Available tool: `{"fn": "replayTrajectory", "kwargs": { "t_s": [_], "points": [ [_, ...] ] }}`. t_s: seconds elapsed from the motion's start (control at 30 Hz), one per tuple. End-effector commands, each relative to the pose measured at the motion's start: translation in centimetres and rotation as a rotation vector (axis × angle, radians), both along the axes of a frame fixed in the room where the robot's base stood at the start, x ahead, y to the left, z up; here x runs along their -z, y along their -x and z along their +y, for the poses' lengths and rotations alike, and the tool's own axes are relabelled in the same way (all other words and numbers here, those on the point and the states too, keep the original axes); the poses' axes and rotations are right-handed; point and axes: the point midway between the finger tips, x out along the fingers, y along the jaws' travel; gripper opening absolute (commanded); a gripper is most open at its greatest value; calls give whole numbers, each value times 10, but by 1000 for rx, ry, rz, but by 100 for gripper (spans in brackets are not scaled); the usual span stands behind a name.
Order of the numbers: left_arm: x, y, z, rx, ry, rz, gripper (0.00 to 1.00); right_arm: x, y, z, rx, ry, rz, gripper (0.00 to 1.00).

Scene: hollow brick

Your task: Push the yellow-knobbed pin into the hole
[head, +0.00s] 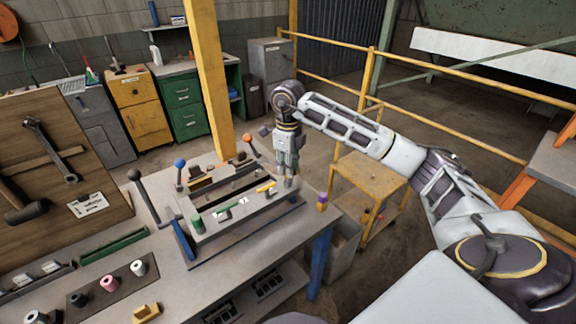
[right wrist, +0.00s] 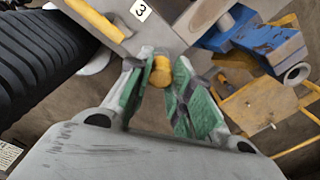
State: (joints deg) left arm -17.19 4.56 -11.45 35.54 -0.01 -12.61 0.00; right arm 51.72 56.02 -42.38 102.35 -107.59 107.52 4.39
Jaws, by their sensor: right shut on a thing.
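The yellow knob (right wrist: 161,70) of the pin sits between the green-padded fingers of my right gripper (right wrist: 158,82) in the right wrist view. The gripper is shut on it, at the edge of a grey fixture. The pin's shaft and the hole are hidden. In the head view my right gripper (head: 289,182) points down at the right end of the fixture (head: 245,215) on the bench, and the knob is too small to make out there. My left gripper is not in view.
A yellow bar (right wrist: 97,20) lies beside a label "3" (right wrist: 141,11) on the fixture. Levers with blue (head: 180,163), orange (head: 248,138) and black (head: 134,174) knobs stand around it. A purple-topped piece (head: 322,199) stands at the bench's right corner. A yellow cart (head: 368,180) is beyond.

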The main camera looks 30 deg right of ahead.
Motion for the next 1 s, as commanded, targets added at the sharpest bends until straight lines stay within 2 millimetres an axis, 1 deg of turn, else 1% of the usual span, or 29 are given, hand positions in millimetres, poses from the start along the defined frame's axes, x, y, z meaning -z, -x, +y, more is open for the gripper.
{"fn": "replayTrajectory", "kwargs": {
  "t_s": [0.63,1.0],
  "points": [
    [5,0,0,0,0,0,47,7,0,0,0,0,0,0],
    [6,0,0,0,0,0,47,8,0,0,0,0,0,0]
  ]
}}
